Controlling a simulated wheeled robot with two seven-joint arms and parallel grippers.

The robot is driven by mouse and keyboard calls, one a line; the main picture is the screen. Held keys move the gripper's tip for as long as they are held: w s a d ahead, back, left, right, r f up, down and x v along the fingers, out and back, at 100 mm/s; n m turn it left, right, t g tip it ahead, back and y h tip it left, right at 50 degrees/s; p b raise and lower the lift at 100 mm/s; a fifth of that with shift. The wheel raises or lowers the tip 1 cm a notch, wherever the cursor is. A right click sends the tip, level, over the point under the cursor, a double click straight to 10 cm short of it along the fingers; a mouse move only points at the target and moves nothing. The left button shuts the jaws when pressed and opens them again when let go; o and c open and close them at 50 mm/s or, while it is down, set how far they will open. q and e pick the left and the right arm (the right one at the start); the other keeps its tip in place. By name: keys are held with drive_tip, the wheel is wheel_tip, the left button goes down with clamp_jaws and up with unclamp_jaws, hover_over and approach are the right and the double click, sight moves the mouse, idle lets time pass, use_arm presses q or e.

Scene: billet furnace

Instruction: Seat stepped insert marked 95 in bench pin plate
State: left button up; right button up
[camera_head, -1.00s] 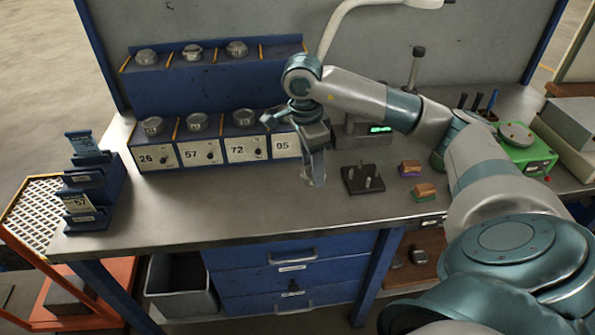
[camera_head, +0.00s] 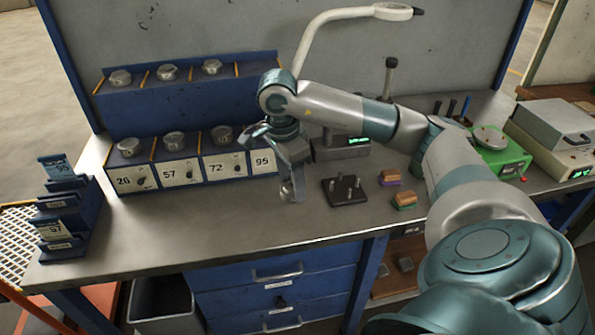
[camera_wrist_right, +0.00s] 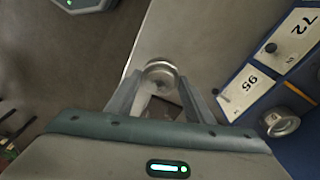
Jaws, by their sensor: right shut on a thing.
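My right gripper (camera_head: 291,190) is shut on a small round metal insert (camera_wrist_right: 160,72), which shows between its fingertips in the wrist view. In the head view the gripper points down above the bench, in front of the label 95 (camera_head: 262,162). I cannot read a mark on the held insert. The pin plate (camera_head: 327,197), dark and square with several upright pins, lies on the bench just right of the gripper. The held insert is apart from it. My left gripper is not in view.
The blue rack (camera_head: 190,100) at the back holds several round metal inserts. A blue card holder (camera_head: 85,220) stands at the left. Two small coloured blocks (camera_head: 390,177) (camera_head: 404,201) lie right of the plate. A green scale (camera_head: 505,158) stands farther right. The front bench is clear.

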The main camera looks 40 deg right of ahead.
drive_tip(key=s+a+n+t, duration=0.1)
drive_tip(key=s+a+n, duration=0.1)
drive_tip(key=a+n, duration=0.8)
drive_tip(key=s+a+f+n+y, duration=0.1)
drive_tip(key=s+a+n, duration=0.1)
drive_tip(key=a+n, duration=0.8)
drive_tip(key=shift+a+n+t, duration=0.4)
drive_tip(key=shift+a, duration=0.05)
drive_tip(key=shift+d, duration=0.1)
